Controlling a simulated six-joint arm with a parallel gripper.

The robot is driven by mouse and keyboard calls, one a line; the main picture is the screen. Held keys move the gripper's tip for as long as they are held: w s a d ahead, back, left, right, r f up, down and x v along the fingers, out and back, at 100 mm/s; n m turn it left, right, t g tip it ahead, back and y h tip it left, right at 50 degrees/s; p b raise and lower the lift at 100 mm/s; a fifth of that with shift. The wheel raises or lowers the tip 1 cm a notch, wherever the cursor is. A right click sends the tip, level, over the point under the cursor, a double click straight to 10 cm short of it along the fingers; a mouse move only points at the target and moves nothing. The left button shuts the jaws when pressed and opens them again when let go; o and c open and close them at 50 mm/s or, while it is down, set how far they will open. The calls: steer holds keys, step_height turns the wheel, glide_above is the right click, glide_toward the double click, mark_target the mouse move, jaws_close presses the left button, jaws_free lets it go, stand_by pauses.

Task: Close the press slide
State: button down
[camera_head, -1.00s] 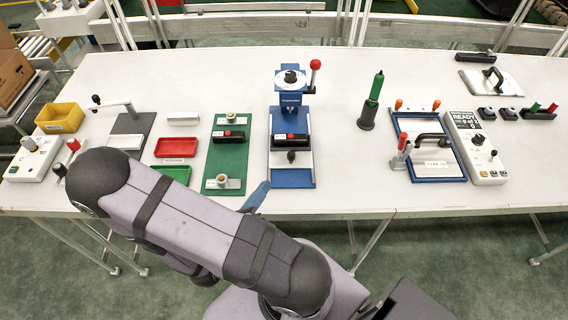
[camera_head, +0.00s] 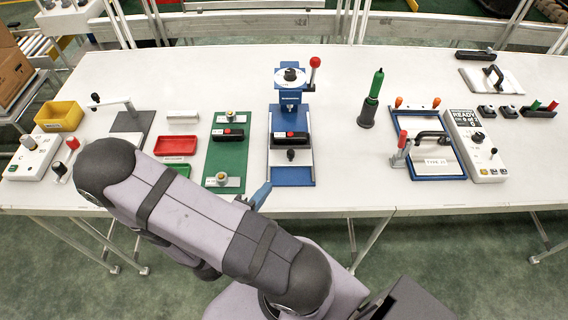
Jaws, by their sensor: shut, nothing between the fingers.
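The blue press (camera_head: 291,97) stands upright at the middle of the table, with a red-balled lever at its top right. Its slide (camera_head: 303,160) is a pale plate on the blue base (camera_head: 291,178), out in front of the press column. A black block with a red button (camera_head: 290,138) sits on the slide, and a black knob (camera_head: 291,155) is at its front. My gripper (camera_head: 262,194) is shut and empty, near the table's front edge, left of and in front of the press base, apart from it. My arm hides most of the gripper; only a blue fingertip part shows.
A green fixture board (camera_head: 226,165) lies left of the press, with a red tray (camera_head: 175,146) further left.

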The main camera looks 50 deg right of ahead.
steer(key=p, duration=0.3)
glide_toward(286, 139)
steer(key=s, duration=0.1)
steer(key=s+f, duration=0.1)
steer(key=s, duration=0.1)
steer(key=s+f, duration=0.1)
steer(key=shift+s+a+f, duration=0.1)
steer(key=shift+s+a, duration=0.1)
steer(key=shift+a, duration=0.1)
steer(key=shift+x, duration=1.05)
steer(key=shift+w, duration=0.1)
steer(key=w+d+b, duration=0.1)
steer(key=w+d, duration=0.5)
steer(key=shift+w+d, duration=0.15)
